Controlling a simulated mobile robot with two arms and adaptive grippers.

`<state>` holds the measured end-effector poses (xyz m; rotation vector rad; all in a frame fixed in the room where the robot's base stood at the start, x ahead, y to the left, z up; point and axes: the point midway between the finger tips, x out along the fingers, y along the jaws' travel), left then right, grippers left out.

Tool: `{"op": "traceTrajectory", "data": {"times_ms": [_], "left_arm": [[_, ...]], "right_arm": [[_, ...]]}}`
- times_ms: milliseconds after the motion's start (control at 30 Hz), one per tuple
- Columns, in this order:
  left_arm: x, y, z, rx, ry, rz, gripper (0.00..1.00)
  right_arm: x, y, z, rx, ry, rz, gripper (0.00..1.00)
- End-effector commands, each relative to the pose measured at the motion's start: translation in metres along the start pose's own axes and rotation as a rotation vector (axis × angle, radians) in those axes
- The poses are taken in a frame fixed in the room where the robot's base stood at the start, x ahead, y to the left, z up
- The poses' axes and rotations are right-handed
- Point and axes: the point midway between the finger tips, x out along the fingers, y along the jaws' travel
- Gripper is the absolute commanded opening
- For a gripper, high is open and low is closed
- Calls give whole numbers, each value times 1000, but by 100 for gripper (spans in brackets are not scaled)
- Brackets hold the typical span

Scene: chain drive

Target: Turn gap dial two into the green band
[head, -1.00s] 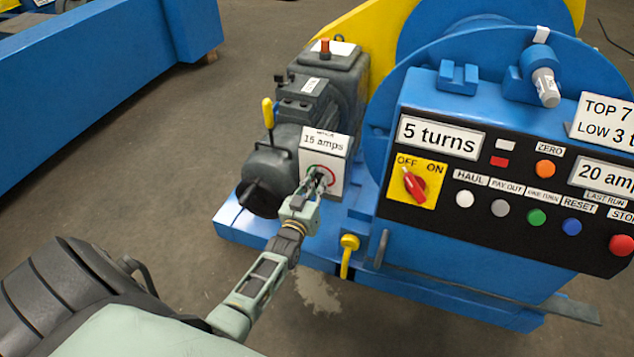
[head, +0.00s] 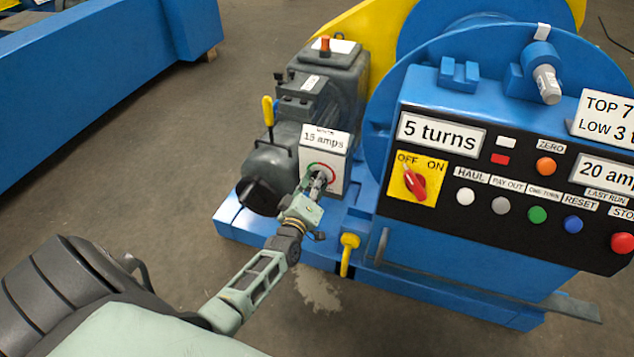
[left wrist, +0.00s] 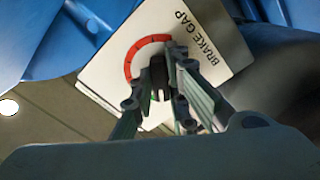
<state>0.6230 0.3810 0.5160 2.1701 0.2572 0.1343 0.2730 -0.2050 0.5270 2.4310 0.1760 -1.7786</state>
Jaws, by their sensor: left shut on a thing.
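The gap dial is a dark knob (left wrist: 157,74) on a white plate (left wrist: 210,25) lettered BRAKE GAP in the left wrist view. A red arc (left wrist: 130,62) curves around it, with a little green showing near my fingers. My left gripper (left wrist: 160,92) is shut on the knob, one finger on each side. A pale mark shows on the knob between the fingers, but its exact reading is partly hidden. In the head view my left gripper (head: 318,182) reaches the front of the white box (head: 336,145) under the 15 amps sign. My right gripper is out of view.
The winch control panel (head: 440,222) with buttons and a red switch (head: 414,180) stands to the right. A yellow hook-like handle (head: 348,252) is close to my left wrist. The grey motor (head: 270,165) is left of the box. Open floor lies in front.

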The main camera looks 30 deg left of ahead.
Motion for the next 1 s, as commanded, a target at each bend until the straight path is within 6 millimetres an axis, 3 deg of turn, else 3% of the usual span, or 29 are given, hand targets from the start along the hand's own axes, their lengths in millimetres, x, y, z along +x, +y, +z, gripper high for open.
{"op": "traceTrajectory", "data": {"times_ms": [733, 767, 1000], "left_arm": [[-1, -2, 2, -88, -4, -4, 0], [-1, -2, 2, -88, -4, -4, 16], [0, -1, 1, -88, -2, -2, 33]], "right_arm": [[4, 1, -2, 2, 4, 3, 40], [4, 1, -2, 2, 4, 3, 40], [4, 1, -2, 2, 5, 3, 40]]}}
